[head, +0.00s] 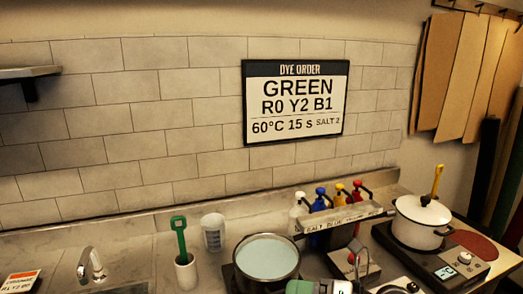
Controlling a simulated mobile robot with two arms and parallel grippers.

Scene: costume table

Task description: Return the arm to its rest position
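Neither of my grippers can be made out in the head view. A grey and green part (318,287) shows at the bottom edge, cut off by the frame. I cannot tell whether it belongs to one of my arms. A white and black part (400,287) is also cut off at the bottom, to its right. No rest position is marked in this view.
A pan of pale blue liquid (266,257), a white pot (421,222) on a hotplate (466,268), a bottle shelf (345,214), a beaker (213,233), a cup with green tool (185,271) and a tap (92,266) crowd the counter. A dye order sign (295,103) hangs behind.

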